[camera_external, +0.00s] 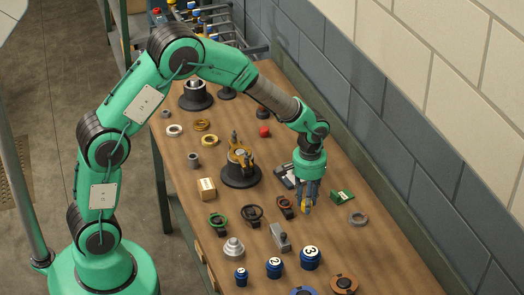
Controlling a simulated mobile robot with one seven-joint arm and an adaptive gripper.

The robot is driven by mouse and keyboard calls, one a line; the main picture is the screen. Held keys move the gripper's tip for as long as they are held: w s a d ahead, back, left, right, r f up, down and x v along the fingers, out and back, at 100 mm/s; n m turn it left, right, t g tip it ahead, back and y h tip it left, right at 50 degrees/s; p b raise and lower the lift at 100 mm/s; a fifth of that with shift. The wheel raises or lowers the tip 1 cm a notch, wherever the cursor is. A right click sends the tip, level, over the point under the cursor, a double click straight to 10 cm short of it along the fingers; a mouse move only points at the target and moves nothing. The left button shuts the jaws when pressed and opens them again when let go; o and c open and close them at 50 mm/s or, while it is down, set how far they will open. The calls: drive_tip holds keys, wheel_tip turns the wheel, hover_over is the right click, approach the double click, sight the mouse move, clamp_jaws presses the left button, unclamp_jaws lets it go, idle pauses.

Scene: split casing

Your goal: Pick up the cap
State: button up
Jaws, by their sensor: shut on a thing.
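My gripper (306,205) points down over the right part of the workbench, with its fingers close together. It is shut on a small yellow piece (306,210), seemingly the cap, which shows only in part between and below the fingertips. I cannot tell whether this piece still touches the bench. The fingers hide most of its shape.
The bench (205,235) runs along a block wall. A green block (342,196) and a grey ring (359,219) lie right of my gripper. A black-and-orange fixture (240,172) stands to its left. Numbered blue weights (310,259) and a grey block (280,238) stand nearer the front.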

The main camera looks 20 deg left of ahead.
drive_tip(key=shift+r, duration=0.3)
drive_tip(key=shift+a, duration=0.1)
idle(0.3)
drive_tip(key=shift+w+a+f, duration=0.1)
drive_tip(key=shift+w+a, duration=0.2)
drive_tip(key=shift+a, duration=0.2)
drive_tip(key=w+a+f+m+p, duration=0.1)
drive_tip(key=w+a, duration=0.2)
drive_tip(key=a, duration=0.6)
drive_tip(key=w+a+f+m+p, duration=0.1)
drive_tip(key=w+a+f+p, duration=0.1)
drive_tip(key=a, duration=0.7)
drive_tip(key=shift+w+a, duration=0.2)
drive_tip(key=shift+w, duration=0.25)
drive_tip(key=shift+w, duration=0.15)
drive_tip(key=b, duration=0.1)
hover_over(290, 175)
drive_tip(key=shift+d+f, duration=0.1)
drive_tip(key=shift+f, duration=0.65)
drive_tip(key=shift+f, duration=0.1)
drive_tip(key=shift+f+b, duration=0.35)
drive_tip(key=shift+f, duration=1.3)
